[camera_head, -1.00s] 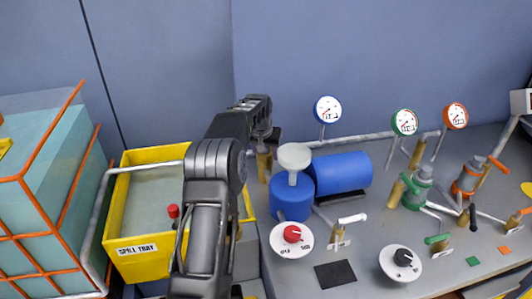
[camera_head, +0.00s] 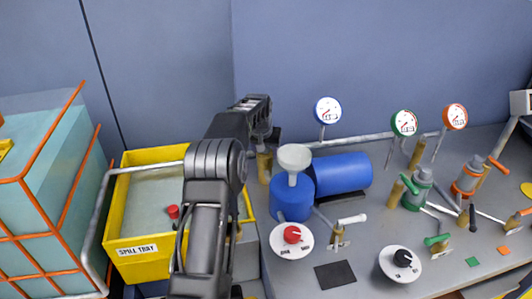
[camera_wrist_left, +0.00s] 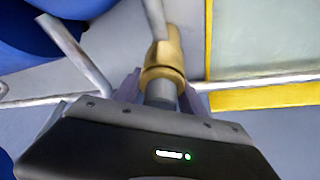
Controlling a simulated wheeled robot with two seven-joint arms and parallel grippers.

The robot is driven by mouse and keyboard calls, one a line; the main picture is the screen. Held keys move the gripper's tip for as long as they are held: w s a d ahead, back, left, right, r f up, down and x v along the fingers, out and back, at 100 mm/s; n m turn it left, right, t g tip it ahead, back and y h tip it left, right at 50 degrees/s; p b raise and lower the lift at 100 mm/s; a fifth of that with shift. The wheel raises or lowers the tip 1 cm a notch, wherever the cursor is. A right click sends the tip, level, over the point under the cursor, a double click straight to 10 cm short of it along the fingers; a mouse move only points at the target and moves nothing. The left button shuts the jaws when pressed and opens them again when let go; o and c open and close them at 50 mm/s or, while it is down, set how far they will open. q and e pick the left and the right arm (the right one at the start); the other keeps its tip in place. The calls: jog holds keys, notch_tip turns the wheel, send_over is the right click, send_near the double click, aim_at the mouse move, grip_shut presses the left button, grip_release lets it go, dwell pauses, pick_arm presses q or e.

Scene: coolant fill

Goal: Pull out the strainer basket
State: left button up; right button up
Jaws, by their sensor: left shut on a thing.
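The brass strainer body (camera_head: 264,168) stands on the bench behind the blue pump, by the back pipe. In the left wrist view the brass body (camera_wrist_left: 162,62) is at the top centre. A grey cylinder (camera_wrist_left: 160,92), which looks like the strainer basket's top, shows between it and my gripper. My left gripper (camera_head: 264,138) is above the brass body, shut on this grey part. Its purple fingers (camera_wrist_left: 160,98) lie on either side of it. Whether any of the basket is still inside the brass body cannot be told. My right gripper is in neither view.
The yellow spill tray (camera_head: 148,258) stands left of my left arm, with a red-topped item (camera_head: 172,211) in it. A white funnel (camera_head: 294,157) on the blue pump (camera_head: 291,198) stands close right of the gripper. The back pipe (camera_head: 355,139) runs behind.

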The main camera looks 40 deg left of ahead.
pick_arm(q)
jog(key=shift+r, duration=0.15)
jog(key=shift+r+p, duration=2.8)
jog(key=shift+r, duration=0.95)
jog(key=shift+f, duration=0.1)
